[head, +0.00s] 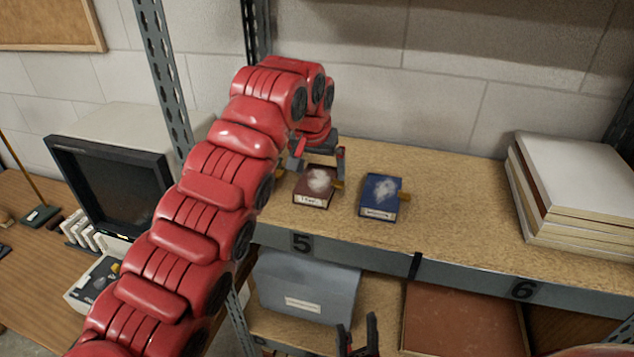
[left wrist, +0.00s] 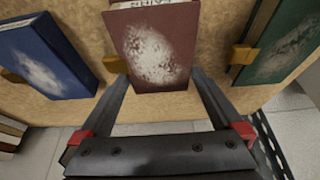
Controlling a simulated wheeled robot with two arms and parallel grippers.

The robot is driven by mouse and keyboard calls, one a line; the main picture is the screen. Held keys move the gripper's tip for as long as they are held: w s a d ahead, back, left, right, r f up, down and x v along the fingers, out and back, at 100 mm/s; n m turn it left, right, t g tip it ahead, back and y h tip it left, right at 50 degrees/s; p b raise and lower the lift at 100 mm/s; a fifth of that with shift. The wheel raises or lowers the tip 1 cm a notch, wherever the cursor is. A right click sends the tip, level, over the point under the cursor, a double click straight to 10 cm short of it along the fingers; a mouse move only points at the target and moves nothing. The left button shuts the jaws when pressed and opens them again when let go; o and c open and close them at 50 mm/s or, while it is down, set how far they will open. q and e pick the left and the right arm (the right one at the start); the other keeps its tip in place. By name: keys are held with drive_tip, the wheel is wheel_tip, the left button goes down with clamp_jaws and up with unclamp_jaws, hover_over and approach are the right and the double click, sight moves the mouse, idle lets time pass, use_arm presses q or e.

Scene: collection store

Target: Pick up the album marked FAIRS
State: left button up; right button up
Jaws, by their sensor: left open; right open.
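A maroon album (head: 313,198) with a pale worn patch and a white spine label lies on the upper shelf. It also shows mid-frame in the left wrist view (left wrist: 155,45). A blue album (head: 380,196) lies to its right, and the left wrist view shows it at left (left wrist: 45,55). A green album (left wrist: 285,50) is at right in that view, hidden behind my arm in the head view. The labels are too small or cut off to read surely. My left gripper (head: 317,178) is open over the maroon album, its fingers apart. My right gripper (head: 358,338) is open below the shelf edge.
The shelf (head: 450,215) has free room right of the blue album, up to a stack of books or boards (head: 575,195). Below are a grey box (head: 305,285) and a brown box (head: 465,325). A metal upright (head: 165,75) stands beside my left arm.

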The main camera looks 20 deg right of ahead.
use_arm(q)
drive_tip(key=shift+w+f, duration=0.2)
drive_tip(key=shift+f, duration=0.15)
drive_tip(key=c, duration=1.2)
drive_tip(key=shift+r, duration=0.1)
drive_tip(key=shift+c, duration=0.2)
